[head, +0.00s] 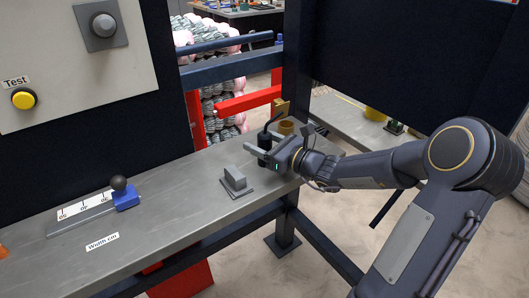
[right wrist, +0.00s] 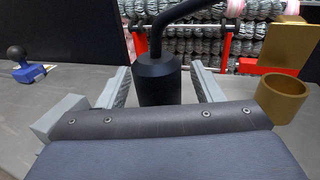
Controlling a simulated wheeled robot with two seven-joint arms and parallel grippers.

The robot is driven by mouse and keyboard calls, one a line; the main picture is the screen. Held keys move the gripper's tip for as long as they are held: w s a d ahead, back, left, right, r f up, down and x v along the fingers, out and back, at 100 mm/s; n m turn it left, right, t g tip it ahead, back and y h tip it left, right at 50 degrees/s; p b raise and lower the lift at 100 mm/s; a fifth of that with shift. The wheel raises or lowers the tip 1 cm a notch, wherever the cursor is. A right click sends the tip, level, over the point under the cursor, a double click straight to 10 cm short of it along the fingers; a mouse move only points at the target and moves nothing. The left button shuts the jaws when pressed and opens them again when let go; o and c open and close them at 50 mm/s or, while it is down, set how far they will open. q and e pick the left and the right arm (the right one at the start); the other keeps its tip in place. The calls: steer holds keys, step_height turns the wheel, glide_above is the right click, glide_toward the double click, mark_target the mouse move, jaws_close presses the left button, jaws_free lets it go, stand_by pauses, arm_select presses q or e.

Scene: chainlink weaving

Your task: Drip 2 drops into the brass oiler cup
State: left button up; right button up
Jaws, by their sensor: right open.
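A black oil can (head: 265,139) with a bent spout stands upright on the grey bench. In the right wrist view the can (right wrist: 158,82) is between the two fingers, with a visible gap on each side. My right gripper (head: 264,146) is open, and its fingers reach either side of the can. The fingers also show in the right wrist view (right wrist: 162,88). The brass oiler cup (head: 286,127) is just behind and right of the can; in the right wrist view the cup (right wrist: 283,98) is right of the fingers. The inside of the cup is not clear. My left gripper is not in view.
A brass block (right wrist: 290,50) rises behind the cup. A grey block on a plate (head: 235,181) is on the bench left of my gripper. A blue slider with a black knob (head: 122,194) is further left. A dark post (head: 300,70) stands behind. The bench between slider and block is clear.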

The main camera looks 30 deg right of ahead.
steer(key=shift+w+a, duration=0.2)
steer(key=shift+w, duration=0.15)
steer(key=shift+c, duration=0.3)
steer(key=c, duration=1.1)
steer(key=shift+r, duration=0.15)
